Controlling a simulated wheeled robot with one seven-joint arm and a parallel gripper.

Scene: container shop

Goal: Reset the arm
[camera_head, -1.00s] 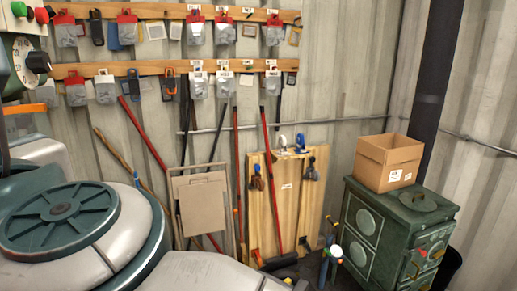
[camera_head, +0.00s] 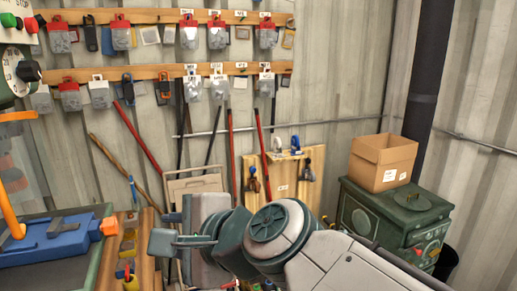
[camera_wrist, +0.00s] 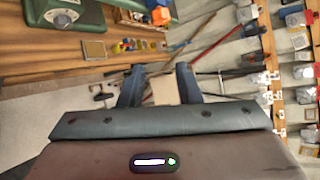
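My gripper (camera_head: 168,231) is low in the middle of the head view, with its fingers towards the left, beside the end of a wooden workbench. My grey and dark green arm reaches to it from the lower right. In the wrist view the two dark fingers of my gripper (camera_wrist: 160,84) stand well apart. Nothing is held between them; only background shows there. The task names no other object.
The wooden bench (camera_head: 142,262) with a blue vise (camera_head: 62,243) is at lower left. Long-handled tools lean on the wall behind my arm. A green stove (camera_head: 385,225) bearing a cardboard box (camera_head: 383,163) stands at right. Packets hang from wall rails (camera_head: 150,72).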

